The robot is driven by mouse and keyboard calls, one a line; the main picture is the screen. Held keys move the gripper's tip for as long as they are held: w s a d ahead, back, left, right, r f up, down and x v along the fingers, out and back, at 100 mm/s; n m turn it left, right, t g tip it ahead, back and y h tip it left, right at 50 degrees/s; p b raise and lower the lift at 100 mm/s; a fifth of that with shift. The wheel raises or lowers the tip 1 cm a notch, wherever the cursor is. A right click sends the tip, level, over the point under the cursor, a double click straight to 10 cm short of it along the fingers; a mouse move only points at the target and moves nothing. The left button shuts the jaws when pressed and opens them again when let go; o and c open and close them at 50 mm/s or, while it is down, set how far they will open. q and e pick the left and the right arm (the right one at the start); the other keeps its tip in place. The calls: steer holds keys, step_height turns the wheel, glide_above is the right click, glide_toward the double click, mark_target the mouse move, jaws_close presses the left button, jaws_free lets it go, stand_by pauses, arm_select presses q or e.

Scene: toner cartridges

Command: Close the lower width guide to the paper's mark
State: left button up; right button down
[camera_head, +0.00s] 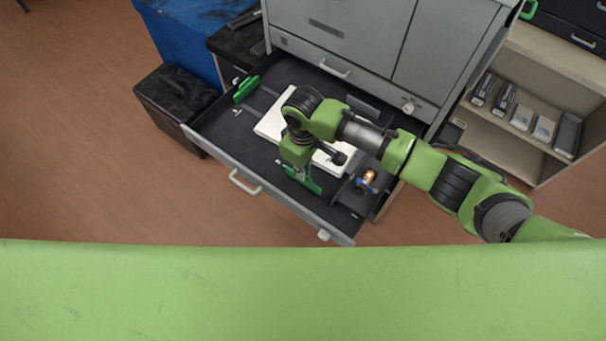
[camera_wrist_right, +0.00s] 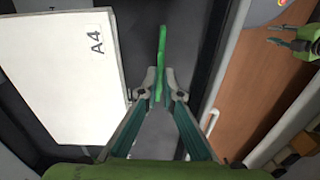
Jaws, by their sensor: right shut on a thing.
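The open drawer (camera_head: 215,143) holds a white paper stack (camera_head: 268,126), marked A4 in the right wrist view (camera_wrist_right: 65,85). The lower green width guide (camera_head: 312,184) stands on the stack's near side. My right gripper (camera_head: 296,172) reaches down over it and partly hides it. In the right wrist view my right gripper (camera_wrist_right: 160,92) is shut on the guide (camera_wrist_right: 162,52). A strip of dark drawer floor shows between guide and paper edge. Another green guide (camera_head: 245,89) stands on the far side. My left gripper (camera_wrist_right: 272,35) shows small at the right wrist view's upper right, fingers apart.
An orange-and-white item (camera_head: 368,178) lies in the drawer's right compartment. The grey cabinet (camera_head: 345,35) rises behind the drawer. A shelf with several boxes (camera_head: 543,128) is at right, a black bin (camera_head: 172,92) at left. The floor (camera_head: 90,170) is clear at left.

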steer(key=shift+w+d+b, duration=0.25)
steer(key=shift+w+d, duration=0.55)
steer(key=shift+w, duration=0.35)
steer(key=shift+w+d+b, duration=0.25)
steer(key=shift+w+d, duration=0.55)
steer(key=shift+w, duration=0.3)
steer(key=c, duration=2.4)
jaws_free()
steer(key=shift+o, duration=0.2)
steer(key=shift+r, duration=0.1)
step_height(320, 180, up, 7)
steer(key=p, duration=0.7)
steer(key=shift+p, duration=0.4)
steer(key=shift+s, duration=0.1)
